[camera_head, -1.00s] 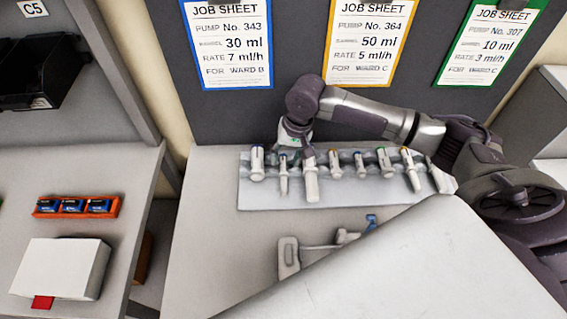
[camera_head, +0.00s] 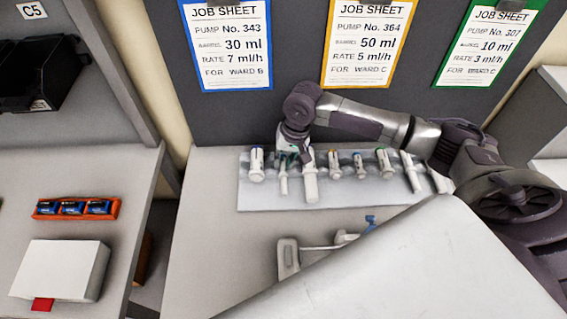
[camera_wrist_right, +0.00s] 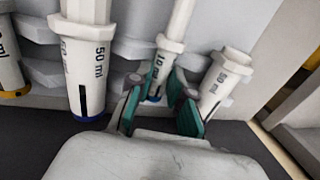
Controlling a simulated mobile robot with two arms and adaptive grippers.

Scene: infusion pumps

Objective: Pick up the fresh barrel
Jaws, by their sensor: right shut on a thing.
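A row of white barrels stands in a pale rack (camera_head: 350,198) against the dark panel. My right gripper (camera_head: 287,158) is at a slim barrel (camera_head: 283,180), second from the left. In the right wrist view my gripper (camera_wrist_right: 160,108) has its green pads on both sides of this slim barrel (camera_wrist_right: 163,65), marked 10 ml, and is shut on it. The barrel stands upright in its place in the row. A larger barrel marked 50 ml (camera_wrist_right: 88,70) is to its left in that view, and another wide barrel (camera_wrist_right: 222,82) to its right. My left gripper is not in view.
Job sheets for 30 ml (camera_head: 228,45), 50 ml (camera_head: 370,45) and 10 ml (camera_head: 487,45) hang on the panel. A pale device with a blue tip (camera_head: 288,258) lies in front of the rack. A white box (camera_head: 60,268) and an orange tray (camera_head: 115,208) are on the left shelf.

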